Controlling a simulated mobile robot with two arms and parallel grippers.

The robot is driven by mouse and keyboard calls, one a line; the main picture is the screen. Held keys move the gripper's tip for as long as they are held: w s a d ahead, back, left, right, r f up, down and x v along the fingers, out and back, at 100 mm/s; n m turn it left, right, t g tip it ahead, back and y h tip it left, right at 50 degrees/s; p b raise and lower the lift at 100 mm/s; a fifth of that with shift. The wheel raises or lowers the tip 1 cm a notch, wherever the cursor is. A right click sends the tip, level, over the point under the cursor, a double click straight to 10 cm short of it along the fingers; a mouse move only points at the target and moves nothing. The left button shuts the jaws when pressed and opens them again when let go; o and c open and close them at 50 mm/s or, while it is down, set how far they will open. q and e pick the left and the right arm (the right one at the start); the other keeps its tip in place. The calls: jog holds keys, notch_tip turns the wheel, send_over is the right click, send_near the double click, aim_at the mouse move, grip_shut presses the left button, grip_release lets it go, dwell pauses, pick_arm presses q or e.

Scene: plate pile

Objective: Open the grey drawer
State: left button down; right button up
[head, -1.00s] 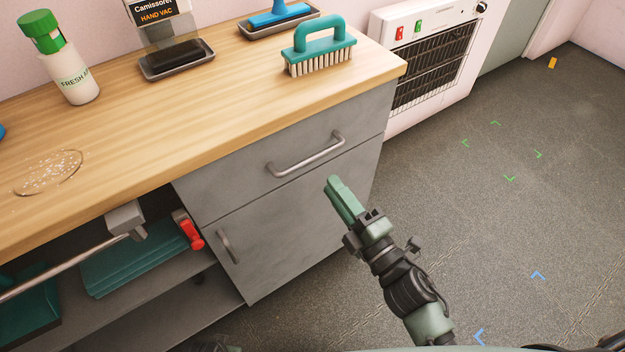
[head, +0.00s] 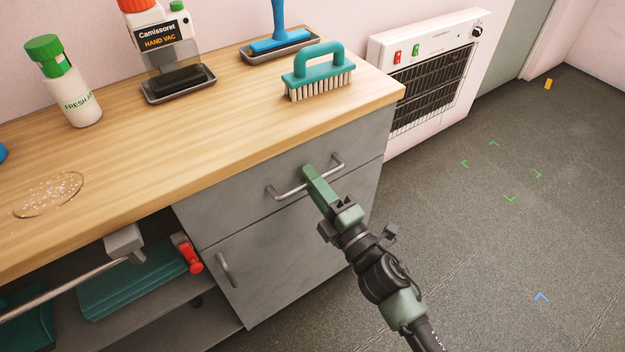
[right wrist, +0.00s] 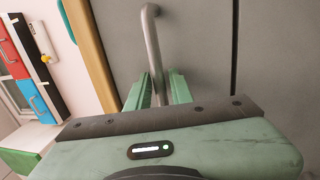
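The grey drawer (head: 232,190) is the upper front of the grey cabinet, under the wooden worktop. It looks closed, its front flush with the cabinet. Its metal bar handle (head: 287,190) runs across the front. My right gripper (head: 307,172) is at the handle, its green fingers crossing the bar. In the right wrist view the handle (right wrist: 152,40) passes between the two fingers (right wrist: 159,88), with little gap left around it, so the gripper appears shut on it. My left gripper is not in view.
A teal brush (head: 318,75) stands on the worktop (head: 200,130) above the drawer. A grey cupboard door (head: 280,265) with its own handle is below. A white heater (head: 430,65) stands to the right. The floor (head: 470,240) in front is largely clear.

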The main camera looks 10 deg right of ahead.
grip_shut()
dwell(1.3)
